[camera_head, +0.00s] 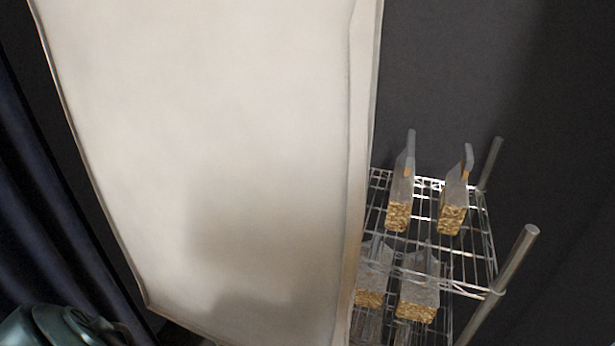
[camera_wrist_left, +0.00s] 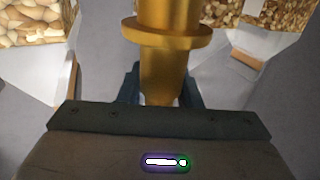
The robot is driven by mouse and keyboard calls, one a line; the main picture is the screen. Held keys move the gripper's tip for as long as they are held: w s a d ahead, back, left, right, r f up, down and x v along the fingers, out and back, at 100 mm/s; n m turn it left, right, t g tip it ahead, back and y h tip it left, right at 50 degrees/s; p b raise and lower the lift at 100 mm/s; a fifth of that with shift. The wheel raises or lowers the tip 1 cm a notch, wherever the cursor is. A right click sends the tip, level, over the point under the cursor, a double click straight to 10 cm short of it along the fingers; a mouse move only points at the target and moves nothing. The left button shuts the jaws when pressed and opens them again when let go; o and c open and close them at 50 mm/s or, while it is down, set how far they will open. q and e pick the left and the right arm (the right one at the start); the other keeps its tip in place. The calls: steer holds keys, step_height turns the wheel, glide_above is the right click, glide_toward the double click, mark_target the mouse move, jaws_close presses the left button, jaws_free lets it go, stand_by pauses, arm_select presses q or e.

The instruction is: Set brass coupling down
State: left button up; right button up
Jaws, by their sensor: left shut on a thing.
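The brass coupling (camera_wrist_left: 168,36) is in the left wrist view, at the top middle. It is a golden cylinder with a wide flange and a narrower lower part. My left gripper (camera_wrist_left: 161,85) is shut on the narrower part, with a dark finger on each side. The coupling's upper end is cut off by the frame edge. What lies directly under it is hidden. The coupling and both grippers do not show in the head view.
A wire rack (camera_head: 466,268) at the right of the head view holds several clear bags of tan grain. A large pale panel (camera_head: 230,130) fills the middle. In the wrist view, grain bags (camera_wrist_left: 30,30) lie beyond the gripper.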

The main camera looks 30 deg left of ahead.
arm_select(q)
steer(key=shift+f, duration=1.55)
steer(key=shift+f, duration=0.1)
steer(key=o, duration=1.1)
